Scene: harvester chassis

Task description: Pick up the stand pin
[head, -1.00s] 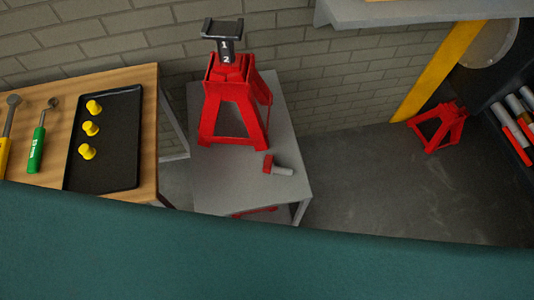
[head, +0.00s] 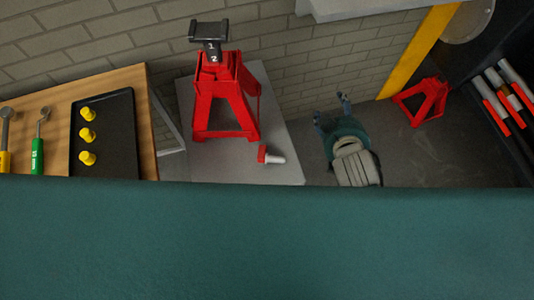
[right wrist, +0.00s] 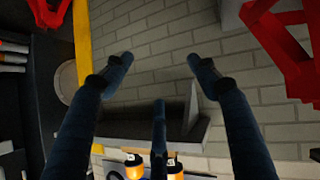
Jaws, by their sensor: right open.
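The stand pin (head: 270,156) lies on the small grey table in the head view, with a red head at left and a pale grey shaft pointing right. It is just in front of the red jack stand (head: 222,100), which stands upright on the same table. My right gripper (head: 332,108) is open and empty, to the right of the table and apart from the pin. In the right wrist view its fingers (right wrist: 158,62) are spread, with brick wall behind them. The pin does not show in the right wrist view. My left gripper is not in view.
The grey table (head: 215,165) has bare top around the pin. A wooden bench (head: 60,97) at left holds a black tray (head: 110,160) with several yellow pieces and tools. Another red stand (head: 425,102) is on the floor at right. A shelf (head: 360,8) hangs above.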

